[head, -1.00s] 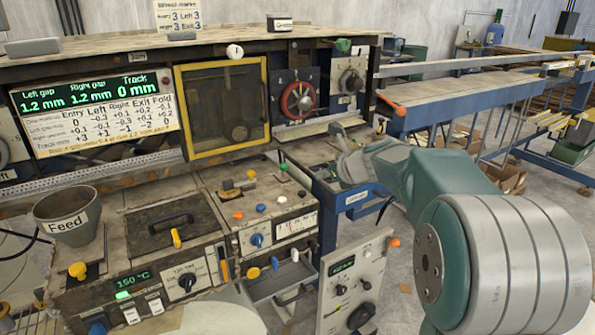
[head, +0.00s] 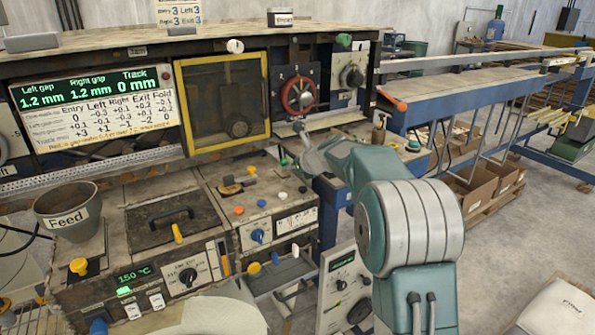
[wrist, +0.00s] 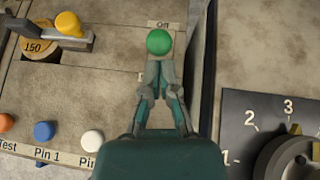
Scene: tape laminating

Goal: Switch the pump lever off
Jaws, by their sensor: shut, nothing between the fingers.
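The green ball knob (wrist: 159,41) of a lever shows in the wrist view, with the printed word "Off" (wrist: 163,24) just above it. A second label below it is mostly covered by my gripper, so I cannot read it. My gripper (wrist: 159,66) is shut and empty, its fingertips right beside the near side of the green knob. I cannot tell whether they touch it. In the head view the green knob (head: 283,162) is on the worn panel, and my gripper (head: 298,127) reaches in from the right, above the panel's far right edge.
A yellow-knobbed lever (wrist: 68,24) on a brass dial stands left of the green knob. White (wrist: 92,142), blue (wrist: 44,131) and orange knobs line the lower left. A dark numbered dial (wrist: 284,155) is at right, beyond a panel gap. The red handwheel (head: 298,94) stands behind.

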